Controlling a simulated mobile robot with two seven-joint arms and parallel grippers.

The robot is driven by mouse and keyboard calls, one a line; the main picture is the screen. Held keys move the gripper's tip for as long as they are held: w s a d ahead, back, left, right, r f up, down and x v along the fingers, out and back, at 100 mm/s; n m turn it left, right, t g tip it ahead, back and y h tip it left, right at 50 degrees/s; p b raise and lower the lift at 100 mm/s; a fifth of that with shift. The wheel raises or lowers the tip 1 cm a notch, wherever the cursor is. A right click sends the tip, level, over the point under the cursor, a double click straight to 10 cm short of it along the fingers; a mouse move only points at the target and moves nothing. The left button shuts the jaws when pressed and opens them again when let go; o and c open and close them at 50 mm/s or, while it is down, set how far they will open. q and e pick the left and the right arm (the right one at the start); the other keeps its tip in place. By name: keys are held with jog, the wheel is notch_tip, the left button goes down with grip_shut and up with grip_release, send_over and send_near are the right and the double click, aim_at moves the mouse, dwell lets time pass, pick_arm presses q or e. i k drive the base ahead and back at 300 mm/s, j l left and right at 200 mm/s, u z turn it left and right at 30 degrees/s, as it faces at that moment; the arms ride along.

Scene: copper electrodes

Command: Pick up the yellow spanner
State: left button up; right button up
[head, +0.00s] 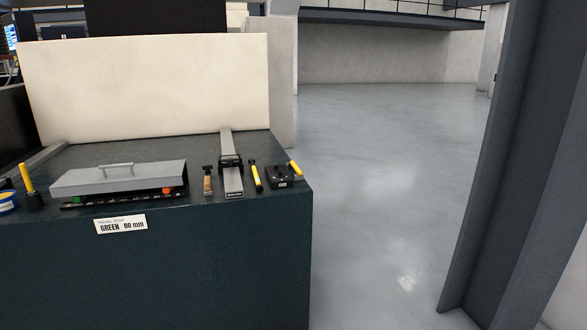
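A slim yellow tool with dark ends (257,177) lies on the dark bench top (215,148), near the front right. It may be the yellow spanner, but it is too small to tell its shape surely. It lies between a grey rail with a black slider (233,180) and a black block (281,180). A short yellow bar (296,168) shows at the right of that block. Neither of my grippers is in view.
A grey cover with a handle (120,177), a brown-handled tool (208,183), a yellow upright handle (27,179) and a blue-yellow roll (8,203) are on the bench. A pale panel (150,85) stands behind. Open floor (385,200) lies right, before a dark column (490,160).

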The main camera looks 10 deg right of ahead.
aim_at(292, 163)
jog(key=i+l, duration=1.2)
jog(key=i, duration=0.15)
jog(key=u, duration=0.4)
jog(key=l+u, duration=0.2)
jog(key=u, duration=0.2)
jog(key=i+l+u, duration=0.1)
jog(key=l+u, duration=0.4)
jog(key=u, duration=0.3)
jog(key=l+u, duration=0.15)
jog(key=l, duration=0.2)
jog(key=k+l+u, duration=0.2)
jog(key=l, duration=0.15)
jog(key=l+u, duration=0.15)
jog(key=l, duration=0.2)
